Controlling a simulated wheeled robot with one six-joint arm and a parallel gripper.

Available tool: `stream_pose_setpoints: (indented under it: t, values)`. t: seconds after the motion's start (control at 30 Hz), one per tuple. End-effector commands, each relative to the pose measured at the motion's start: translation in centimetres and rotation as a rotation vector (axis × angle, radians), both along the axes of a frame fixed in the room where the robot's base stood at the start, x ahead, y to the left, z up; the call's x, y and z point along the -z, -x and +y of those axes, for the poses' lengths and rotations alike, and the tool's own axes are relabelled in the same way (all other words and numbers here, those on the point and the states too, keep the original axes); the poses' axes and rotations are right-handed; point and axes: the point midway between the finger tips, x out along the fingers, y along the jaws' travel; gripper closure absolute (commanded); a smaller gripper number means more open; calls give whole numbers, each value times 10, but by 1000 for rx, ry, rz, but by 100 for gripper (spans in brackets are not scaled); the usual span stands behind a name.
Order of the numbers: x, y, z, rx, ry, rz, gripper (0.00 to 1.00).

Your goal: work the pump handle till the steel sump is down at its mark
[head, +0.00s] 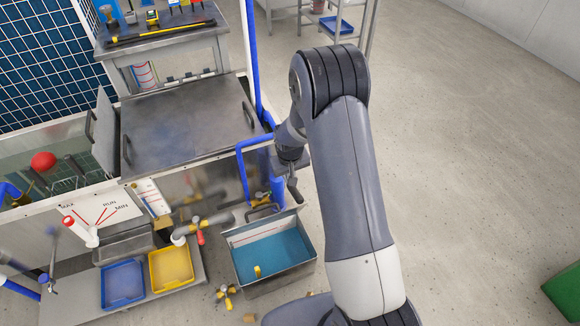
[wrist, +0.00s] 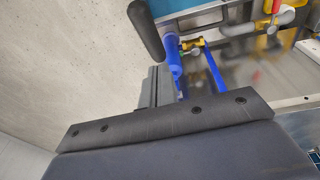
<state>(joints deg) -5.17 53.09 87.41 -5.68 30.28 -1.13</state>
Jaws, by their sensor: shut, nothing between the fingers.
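The steel sump (head: 305,262) stands open on the floor left of my arm, holding blue liquid. A red mark line (head: 262,231) runs along its pale back wall, and the liquid surface looks lower than it. The sump's edge shows at the top of the wrist view (wrist: 205,18). A dark bar (wrist: 147,30), apparently the pump handle, rises beside a blue pump body (wrist: 172,55); it also seems to show in the head view (head: 294,190). My gripper (wrist: 160,80) is shut and empty just short of the bar, apparently apart from it. In the head view my gripper is partly hidden behind my arm.
A steel bench with a flat lid (head: 180,125) stands behind the sump, with blue pipes beside it. A blue tray (head: 123,284) and a yellow tray (head: 171,268) lie left. A yellow valve (head: 225,296) is on the floor.

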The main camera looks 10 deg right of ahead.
Motion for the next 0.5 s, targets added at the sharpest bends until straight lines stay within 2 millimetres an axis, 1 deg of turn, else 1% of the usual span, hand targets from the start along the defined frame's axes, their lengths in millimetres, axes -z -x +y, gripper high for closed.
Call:
stream_pose_setpoints:
  t: [0.03,0.1,0.23,0.4,0.5]
  values:
    - [9,-1,0,0,1,3,100]
    - [20,2,-3,1,0,3,100]
    - [36,7,-7,1,-1,3,100]
    - [45,9,-10,0,0,0,100]
    - [47,9,-10,0,0,-1,100]
